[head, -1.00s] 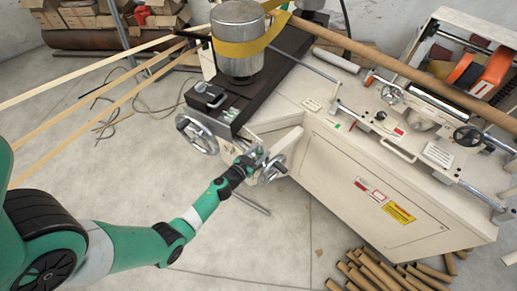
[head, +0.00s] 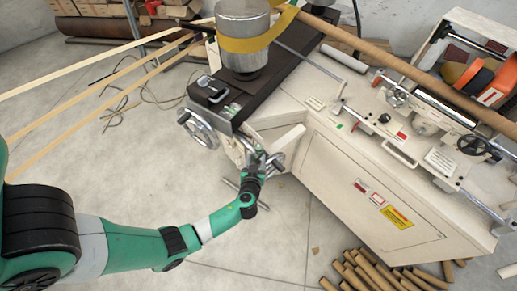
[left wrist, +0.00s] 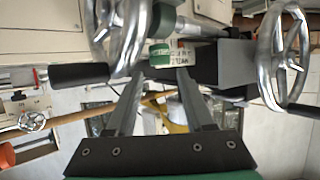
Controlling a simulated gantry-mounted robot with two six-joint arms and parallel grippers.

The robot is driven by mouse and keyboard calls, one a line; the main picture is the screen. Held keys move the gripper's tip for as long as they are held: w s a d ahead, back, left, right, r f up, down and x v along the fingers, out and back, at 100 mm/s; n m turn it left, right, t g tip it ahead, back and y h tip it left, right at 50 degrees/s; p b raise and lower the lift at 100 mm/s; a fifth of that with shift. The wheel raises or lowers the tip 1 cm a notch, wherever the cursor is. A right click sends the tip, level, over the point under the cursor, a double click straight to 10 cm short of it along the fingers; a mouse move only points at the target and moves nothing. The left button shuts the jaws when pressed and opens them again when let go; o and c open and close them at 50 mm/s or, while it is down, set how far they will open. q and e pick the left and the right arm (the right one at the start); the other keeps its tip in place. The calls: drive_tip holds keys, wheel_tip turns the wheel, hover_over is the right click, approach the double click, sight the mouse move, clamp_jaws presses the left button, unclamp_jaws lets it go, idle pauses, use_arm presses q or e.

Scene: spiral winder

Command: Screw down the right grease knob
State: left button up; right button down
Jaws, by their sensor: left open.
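My left gripper (head: 258,160) is at the near corner of the winding machine, beside the lower handwheel (head: 275,163). In the left wrist view its two fingers (left wrist: 162,75) are apart, with nothing gripped between them. Beyond the fingertips is a small green-and-white part (left wrist: 160,53), with a white label carrying green and dark print beside it. I cannot tell for certain whether this part is the right grease knob. In the head view small green marks (head: 232,111) show at the end of the black beam. My right gripper is not in view.
A second handwheel (head: 200,128) is at the upper left of the gripper. In the left wrist view, chrome handwheels (left wrist: 120,35) and (left wrist: 283,50) flank the fingers closely. A metal cylinder with a yellow band (head: 243,45) stands above the black beam. Cardboard tubes (head: 370,272) lie on the floor.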

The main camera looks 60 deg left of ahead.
sight(258, 150)
use_arm(q)
drive_tip(key=b+x, duration=0.2)
drive_tip(key=x, duration=0.5)
drive_tip(key=shift+w+a+f, duration=0.15)
drive_tip(key=shift+a, duration=0.1)
clamp_jaws()
